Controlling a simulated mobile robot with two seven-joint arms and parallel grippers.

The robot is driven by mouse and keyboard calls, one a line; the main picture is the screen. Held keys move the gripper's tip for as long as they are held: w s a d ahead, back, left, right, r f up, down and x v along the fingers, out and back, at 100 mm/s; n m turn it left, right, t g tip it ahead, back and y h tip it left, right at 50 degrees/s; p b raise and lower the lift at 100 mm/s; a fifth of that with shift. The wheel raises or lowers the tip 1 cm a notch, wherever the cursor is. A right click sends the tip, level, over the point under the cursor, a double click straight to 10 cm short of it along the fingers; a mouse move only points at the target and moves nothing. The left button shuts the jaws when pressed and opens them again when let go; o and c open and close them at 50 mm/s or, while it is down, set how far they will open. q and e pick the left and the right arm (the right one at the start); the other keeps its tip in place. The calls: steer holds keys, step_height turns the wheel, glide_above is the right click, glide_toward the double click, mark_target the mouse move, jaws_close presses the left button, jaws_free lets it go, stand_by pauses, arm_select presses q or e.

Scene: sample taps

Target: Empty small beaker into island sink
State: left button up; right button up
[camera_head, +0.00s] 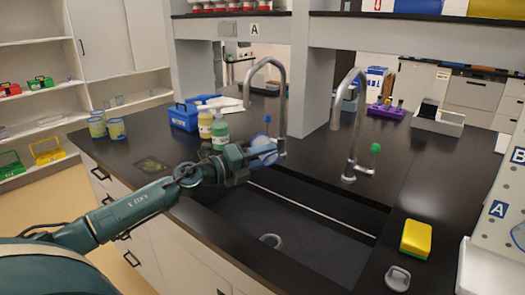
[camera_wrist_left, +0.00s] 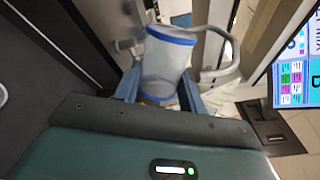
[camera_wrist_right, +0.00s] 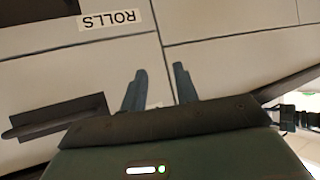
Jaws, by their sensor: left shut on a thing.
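The small beaker (camera_head: 264,151) is clear with a blue rim. My left gripper (camera_head: 249,158) is shut on it and holds it above the back left edge of the island sink (camera_head: 325,245), near the left tap (camera_head: 281,100). In the left wrist view, the beaker (camera_wrist_left: 166,62) sits between the two fingers of my left gripper (camera_wrist_left: 160,97). It looks tilted in the head view; I cannot tell whether it holds any liquid. The sink is a dark basin. My right gripper (camera_wrist_right: 158,90) shows in its wrist view, fingers apart and nothing between them.
A second tap (camera_head: 350,135) stands behind the sink. Bottles (camera_head: 220,132) and a blue box (camera_head: 184,117) are behind my left arm. A yellow sponge (camera_head: 416,238) lies right of the sink. Pale drawers (camera_wrist_right: 225,60) face my right gripper.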

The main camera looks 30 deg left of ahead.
arm_select(q)
steer(key=shift+r+n+p, duration=0.35)
steer(key=shift+n+p, duration=0.15)
steer(key=shift+n, duration=0.7)
steer(key=shift+n+p, duration=0.5)
steer(key=shift+n, duration=0.6)
steer(key=shift+n+p, duration=0.45)
steer(key=shift+n, duration=0.75)
steer(key=n+p, duration=0.1)
steer(key=n, duration=0.3)
steer(key=n+p, duration=0.1)
steer(key=p, duration=0.1)
steer(key=shift+r+n+p, duration=0.3)
steer(key=shift+r+n, duration=0.05)
steer(key=shift+n, duration=0.05)
steer(key=shift+n+p, duration=0.7)
steer(key=shift+p, duration=0.1)
steer(key=shift+a+f+n, duration=0.1)
steer(key=shift+f+n, duration=0.2)
steer(key=shift+n, duration=0.5)
steer(key=shift+f+n, duration=0.1)
steer(key=shift+n, duration=0.9)
steer(key=n, duration=0.5)
steer(key=shift+w+a, duration=0.1)
arm_select(e)
steer(key=d+r, duration=0.1)
steer(key=s+d+g+h, duration=0.1)
steer(key=shift+d+r+m+h, duration=0.3)
steer(key=shift+d+r, duration=0.05)
